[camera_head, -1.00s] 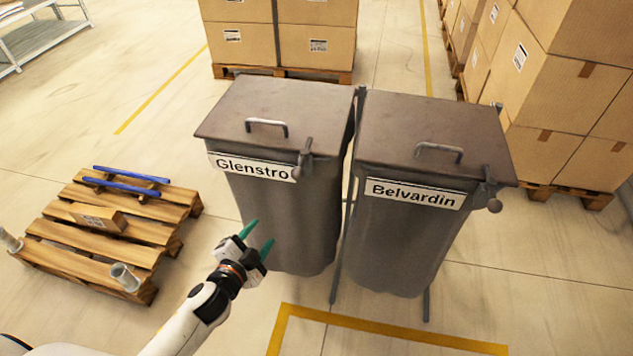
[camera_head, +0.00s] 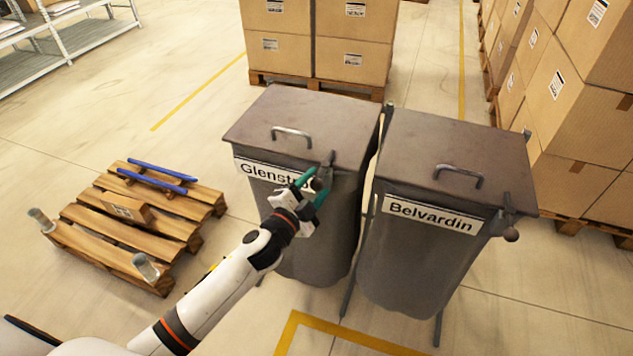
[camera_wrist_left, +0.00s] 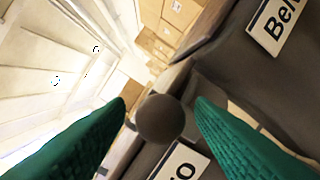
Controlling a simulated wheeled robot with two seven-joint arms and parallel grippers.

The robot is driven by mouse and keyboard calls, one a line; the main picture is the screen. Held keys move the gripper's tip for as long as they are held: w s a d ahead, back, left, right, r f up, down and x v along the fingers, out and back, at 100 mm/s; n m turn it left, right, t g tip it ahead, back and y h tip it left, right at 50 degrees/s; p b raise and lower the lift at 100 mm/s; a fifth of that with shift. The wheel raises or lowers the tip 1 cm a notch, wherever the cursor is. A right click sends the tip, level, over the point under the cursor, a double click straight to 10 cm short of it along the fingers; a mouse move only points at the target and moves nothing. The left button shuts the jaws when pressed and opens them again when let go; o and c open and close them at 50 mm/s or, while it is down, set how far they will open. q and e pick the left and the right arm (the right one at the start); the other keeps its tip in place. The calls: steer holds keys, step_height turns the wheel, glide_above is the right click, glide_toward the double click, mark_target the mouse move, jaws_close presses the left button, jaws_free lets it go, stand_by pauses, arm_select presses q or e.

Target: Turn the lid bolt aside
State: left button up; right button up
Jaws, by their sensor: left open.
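The Glenstro bin (camera_head: 318,235) is grey with a brown lid (camera_head: 305,125) that lies shut. Its lid bolt (camera_head: 327,166) is at the front right corner of the lid. My left gripper (camera_head: 312,187) is open at this bolt and hides part of it and the end of the label. In the left wrist view, the round bolt knob (camera_wrist_left: 160,118) sits between the two green fingertips, with no clear grip on it. The Belvardin bin (camera_head: 415,260) stands to the right, its lid shut and its own bolt (camera_head: 508,233) at the front right corner. My right gripper is not in view.
A wooden pallet (camera_head: 135,232) with blue bars, a small box and grey posts lies at the left. Stacked cartons (camera_head: 318,45) stand behind the bins and at the right (camera_head: 590,110). A shelf (camera_head: 75,38) is at the far left. Floor before the bins is clear.

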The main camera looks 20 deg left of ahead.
arm_select(q)
steer(key=shift+w+d, duration=0.15)
steer(key=shift+w, duration=0.35)
jaws_close()
